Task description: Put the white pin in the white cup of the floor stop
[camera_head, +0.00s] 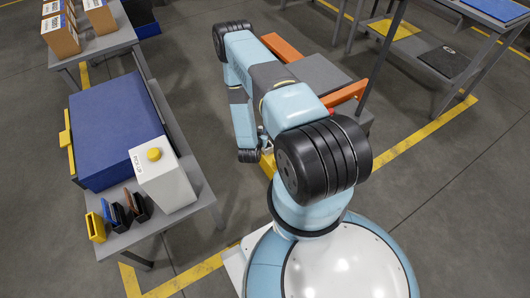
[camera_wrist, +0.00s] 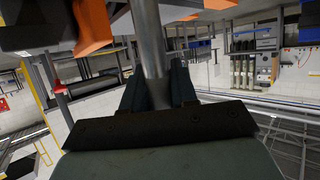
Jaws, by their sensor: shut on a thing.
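In the wrist view my gripper (camera_wrist: 156,82) has its two dark fingers shut on a smooth round rod, which I take to be the white pin (camera_wrist: 148,35); it looks grey in the shade. The rod runs up out of the picture, and its lower end is hidden behind the gripper body. No white cup can be made out in either view.
A grey block with orange bars (camera_head: 347,93) stands just behind my arm. An orange part (camera_wrist: 94,28) is close to the pin's left in the wrist view. A table with a blue box (camera_head: 115,125) and white container (camera_head: 165,182) stands left. Racks stand at the back right.

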